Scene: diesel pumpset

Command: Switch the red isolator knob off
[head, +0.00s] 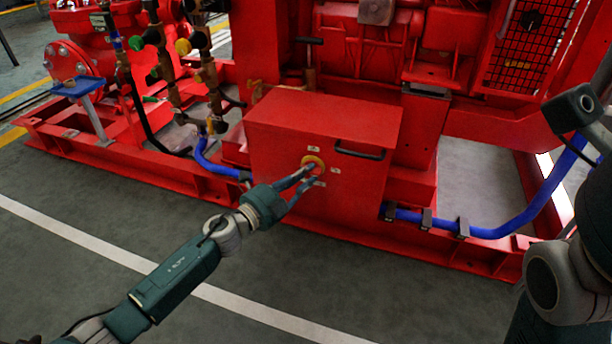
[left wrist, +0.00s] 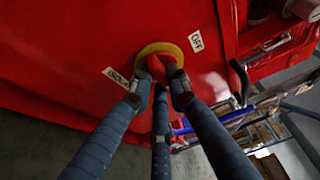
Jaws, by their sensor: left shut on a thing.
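The red isolator knob (left wrist: 160,68) sits on a round yellow plate (left wrist: 150,50) on the front of a red box (head: 270,150). In the head view the yellow plate (head: 314,160) shows, with the knob mostly hidden by my fingers. My left gripper (head: 309,175) reaches in from the lower left and is shut on the knob. In the left wrist view its fingers (left wrist: 161,90) lie on both sides of the knob. A white OFF label (left wrist: 196,41) is to the right of the plate, and another label, partly hidden, is to its left. No fingers of my right gripper show.
A black handle (head: 360,152) stands out from the box just right of the knob. Blue hoses (head: 490,232) run along the red base frame (head: 440,250). Brass valves (head: 208,75) stand at the left. The grey floor in front is clear.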

